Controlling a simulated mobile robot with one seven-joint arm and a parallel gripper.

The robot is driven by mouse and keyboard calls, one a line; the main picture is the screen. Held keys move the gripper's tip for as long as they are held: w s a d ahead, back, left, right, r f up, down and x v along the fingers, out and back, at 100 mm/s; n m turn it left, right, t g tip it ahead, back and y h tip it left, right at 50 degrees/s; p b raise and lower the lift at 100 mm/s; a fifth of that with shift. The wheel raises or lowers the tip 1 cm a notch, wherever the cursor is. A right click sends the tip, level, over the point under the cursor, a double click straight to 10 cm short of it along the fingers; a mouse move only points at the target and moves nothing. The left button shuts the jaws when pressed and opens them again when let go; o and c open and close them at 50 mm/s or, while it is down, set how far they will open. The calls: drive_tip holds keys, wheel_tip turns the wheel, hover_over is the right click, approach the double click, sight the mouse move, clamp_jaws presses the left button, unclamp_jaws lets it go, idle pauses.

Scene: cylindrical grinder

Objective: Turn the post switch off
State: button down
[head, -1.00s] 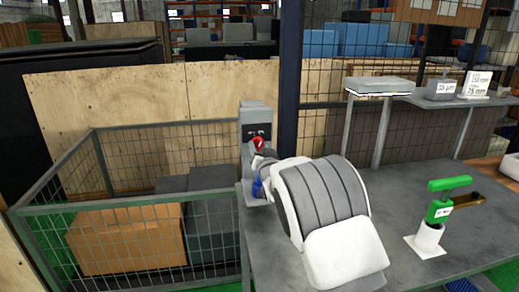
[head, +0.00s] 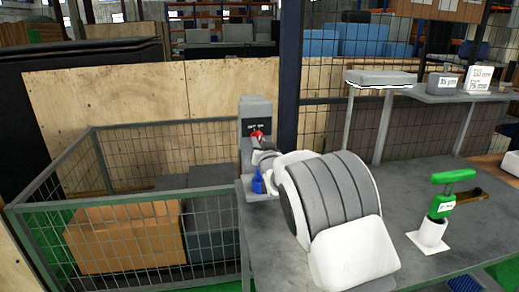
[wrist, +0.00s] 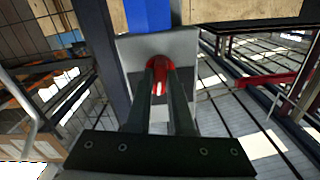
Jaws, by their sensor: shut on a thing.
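The post switch is a red knob (head: 257,136) on a grey upright post (head: 256,108) at the back left edge of the bench. In the wrist view the red knob (wrist: 158,66) sits on a light grey face, with a white mark along it. My gripper (wrist: 160,80) is shut on the knob, with one dark finger on each side. In the head view my arm reaches to the post from the right, and the fingers are small and partly hidden. The words on the post are too small to read.
A blue piece (head: 257,182) is at the post's foot, close below my gripper. A wire cage (head: 120,240) with an orange-brown box (head: 128,238) stands left. A green-handled device (head: 440,205) stands on the bench at right. A dark blue column (head: 289,80) rises behind the post.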

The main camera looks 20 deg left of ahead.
drive_tip(key=n+b, duration=0.3)
drive_tip(key=b, duration=0.2)
drive_tip(key=shift+f+n, duration=0.3)
drive_tip(key=shift+n, duration=0.1)
drive_tip(key=shift+r+n+b, duration=0.2)
drive_tip(key=shift+n+b, duration=1.05)
drive_tip(key=shift+n, duration=0.05)
drive_tip(key=shift+r, duration=0.1)
drive_tip(key=c, duration=0.8)
unclamp_jaws()
drive_tip(key=v, duration=1.7)
drive_tip(key=shift+s, duration=0.25)
